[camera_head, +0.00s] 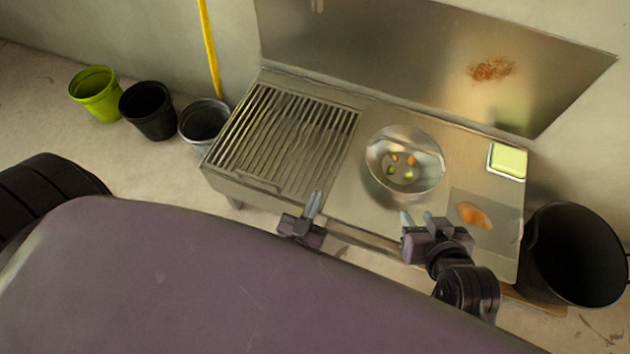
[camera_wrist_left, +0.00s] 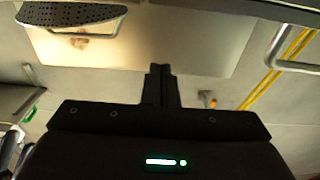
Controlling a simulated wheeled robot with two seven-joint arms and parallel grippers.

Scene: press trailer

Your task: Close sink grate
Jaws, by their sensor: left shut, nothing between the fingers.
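The sink grate (camera_head: 285,135) is a panel of metal slats on the left half of the steel sink unit in the head view. A small handle (camera_head: 255,182) shows at its front edge. It looks roughly flat; I cannot tell whether it lies fully down. My left gripper (camera_head: 315,203) is in front of the unit, near the grate's front right corner, apart from the handle. Its fingers are together and empty, also in the left wrist view (camera_wrist_left: 160,72). My right gripper (camera_head: 416,218) is further right, in front of the round basin, with its fingers apart and empty.
A round metal basin (camera_head: 380,170) holds several food pieces. A green sponge (camera_head: 508,160) and an orange-brown patch (camera_head: 474,215) are on the right. Buckets, green (camera_head: 96,95), black (camera_head: 148,112) and grey (camera_head: 203,125), stand left. A large black bin (camera_head: 575,255) stands right.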

